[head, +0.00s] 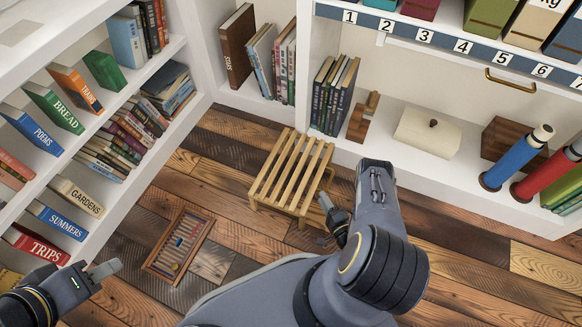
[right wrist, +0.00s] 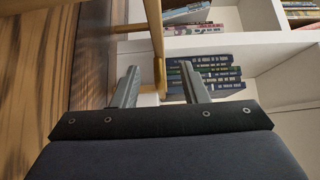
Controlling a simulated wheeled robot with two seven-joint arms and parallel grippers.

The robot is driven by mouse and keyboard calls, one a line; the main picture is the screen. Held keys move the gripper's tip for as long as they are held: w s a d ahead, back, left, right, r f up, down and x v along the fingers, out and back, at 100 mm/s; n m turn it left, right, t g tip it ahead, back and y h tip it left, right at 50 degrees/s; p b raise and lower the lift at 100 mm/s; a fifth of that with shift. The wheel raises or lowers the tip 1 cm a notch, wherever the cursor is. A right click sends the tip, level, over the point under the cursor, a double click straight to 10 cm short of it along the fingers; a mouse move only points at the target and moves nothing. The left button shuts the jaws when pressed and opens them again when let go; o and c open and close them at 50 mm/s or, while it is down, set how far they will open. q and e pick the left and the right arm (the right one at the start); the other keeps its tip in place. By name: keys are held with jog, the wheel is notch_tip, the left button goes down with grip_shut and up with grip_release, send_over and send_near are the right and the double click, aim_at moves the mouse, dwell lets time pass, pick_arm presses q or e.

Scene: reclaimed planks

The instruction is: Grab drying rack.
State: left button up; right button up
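The drying rack, a light wooden slatted frame (head: 283,182), stands on the plank floor in the middle of the head view. My right gripper (head: 335,212) is at its lower right side, partly hidden by my arm. In the right wrist view, the fingers of my right gripper (right wrist: 158,82) are spread apart. A thin wooden leg of the rack (right wrist: 153,35) shows between the fingertips, with gaps on both sides. I cannot tell whether it lies between the fingers or just beyond them. My left gripper (head: 103,270) is at the lower left, far from the rack and empty; its finger gap is unclear.
An abacus-like wooden frame (head: 180,243) lies on the floor left of the rack. A bookshelf (head: 150,90) lines the left. A white shelf (head: 400,165) behind the rack holds books, a cream box (head: 427,133) and coloured rolls. Floor at the lower right is clear.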

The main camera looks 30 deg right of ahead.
aim_at(312, 183)
jog(key=w+b, duration=0.1)
jog(key=w, duration=0.3)
jog(key=w+b, duration=0.1)
jog(key=w, duration=0.3)
jog(key=shift+a+f+b, duration=0.2)
jog(key=shift+b, duration=0.2)
jog(key=shift+w+r, duration=0.1)
jog(key=shift+w, duration=0.25)
pick_arm(q)
jog(key=f, duration=0.1)
jog(key=w+f, duration=0.1)
jog(key=f, duration=0.1)
pick_arm(e)
grip_shut()
jog(key=shift+r, duration=0.1)
